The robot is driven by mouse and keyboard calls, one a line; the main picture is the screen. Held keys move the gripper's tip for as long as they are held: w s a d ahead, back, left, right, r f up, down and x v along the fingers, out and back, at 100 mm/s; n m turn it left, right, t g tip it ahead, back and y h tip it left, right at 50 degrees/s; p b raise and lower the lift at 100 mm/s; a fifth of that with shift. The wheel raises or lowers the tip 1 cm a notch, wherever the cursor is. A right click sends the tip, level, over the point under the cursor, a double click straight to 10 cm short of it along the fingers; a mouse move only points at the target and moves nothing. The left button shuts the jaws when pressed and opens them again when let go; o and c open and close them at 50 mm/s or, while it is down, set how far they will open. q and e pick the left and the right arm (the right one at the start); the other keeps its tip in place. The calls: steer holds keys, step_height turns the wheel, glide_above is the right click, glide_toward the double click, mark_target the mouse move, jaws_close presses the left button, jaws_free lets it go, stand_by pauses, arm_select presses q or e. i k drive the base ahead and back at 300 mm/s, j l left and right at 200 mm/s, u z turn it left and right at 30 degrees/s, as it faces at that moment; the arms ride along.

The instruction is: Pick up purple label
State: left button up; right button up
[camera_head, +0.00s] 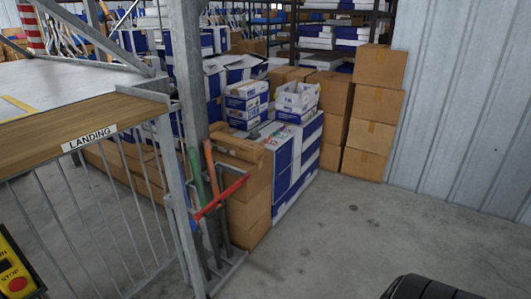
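I cannot make out a purple label anywhere in the head view. Blue-and-white boxes (297,165) are stacked in the middle, with small open cartons (296,100) and closed cartons (246,103) on top. Small printed marks show on the top of the stack, too small to read. A white sign reading "LANDING" (90,138) is on the wooden edge at the left. Neither of my grippers is in view.
A metal railing (92,240) and post (190,90) stand at the left, with long-handled tools (211,180) beside them. A yellow control box (14,265) is at lower left. Brown cartons (368,135) stand by the corrugated wall (465,100). Concrete floor (370,225) is clear at centre right.

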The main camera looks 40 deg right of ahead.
mark_target(283, 128)
steer(key=z, duration=1.2)
steer(key=i+l+z, duration=0.15)
steer(key=i+z, duration=0.2)
steer(key=i, duration=2.55)
